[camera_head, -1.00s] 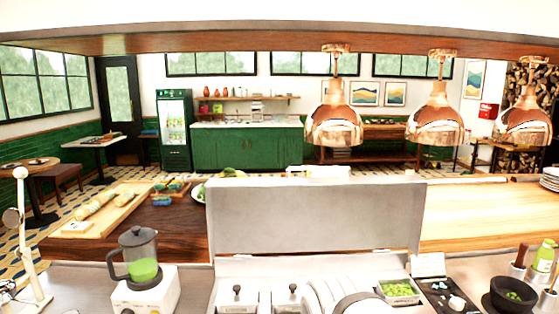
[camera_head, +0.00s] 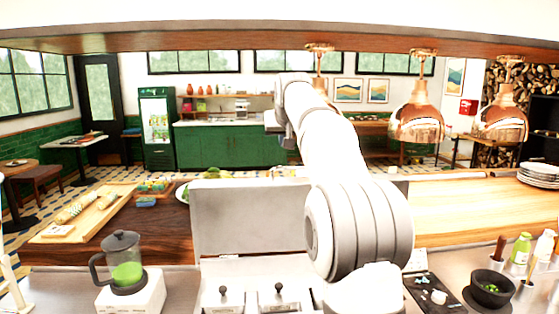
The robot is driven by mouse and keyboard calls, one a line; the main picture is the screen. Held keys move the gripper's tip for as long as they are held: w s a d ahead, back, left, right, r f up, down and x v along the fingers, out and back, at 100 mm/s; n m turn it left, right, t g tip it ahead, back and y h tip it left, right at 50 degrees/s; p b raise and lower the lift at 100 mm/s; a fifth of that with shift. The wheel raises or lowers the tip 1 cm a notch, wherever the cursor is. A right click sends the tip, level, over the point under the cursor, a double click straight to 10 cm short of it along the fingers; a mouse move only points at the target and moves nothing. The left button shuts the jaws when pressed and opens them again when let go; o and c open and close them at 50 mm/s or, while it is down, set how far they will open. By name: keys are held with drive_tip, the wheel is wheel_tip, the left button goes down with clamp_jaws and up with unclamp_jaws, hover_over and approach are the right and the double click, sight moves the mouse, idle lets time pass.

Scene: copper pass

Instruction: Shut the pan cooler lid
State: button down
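The pan cooler lid (camera_head: 248,218) is a flat grey panel standing upright at the back of the cooler, so it is open. My arm crosses in front of its right part and hides that side. The pan cooler (camera_head: 243,268) is below the lid at the bottom of the view, with two knobbed pan covers (camera_head: 224,297) showing at its front left. My arm rises from the bottom centre right and bends at the top, beyond the lid's upper edge as seen in the picture. My gripper and its fingertips cannot be made out.
A blender with green liquid (camera_head: 126,273) stands left of the cooler. A dark mortar (camera_head: 490,288) and bottles (camera_head: 521,248) are at the right. Copper lamps (camera_head: 417,122) hang above the wooden counter (camera_head: 470,215). A board with bread rolls (camera_head: 85,213) lies behind at left.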

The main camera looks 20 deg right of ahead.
drive_tip(key=w, duration=0.2)
drive_tip(key=p, duration=0.3)
hover_over(283, 180)
drive_tip(key=w, duration=0.2)
drive_tip(key=f, duration=0.5)
drive_tip(key=shift+d, duration=0.2)
drive_tip(key=shift+f+b, duration=0.3)
drive_tip(key=shift+f, duration=0.45)
drive_tip(key=shift+s+a+f, duration=0.15)
drive_tip(key=shift+s+a, duration=0.05)
drive_tip(key=shift+s, duration=0.75)
drive_tip(key=shift+s+f, duration=0.3)
drive_tip(key=shift+f, duration=0.15)
drive_tip(key=shift+s+a, duration=0.1)
drive_tip(key=shift+s, duration=0.05)
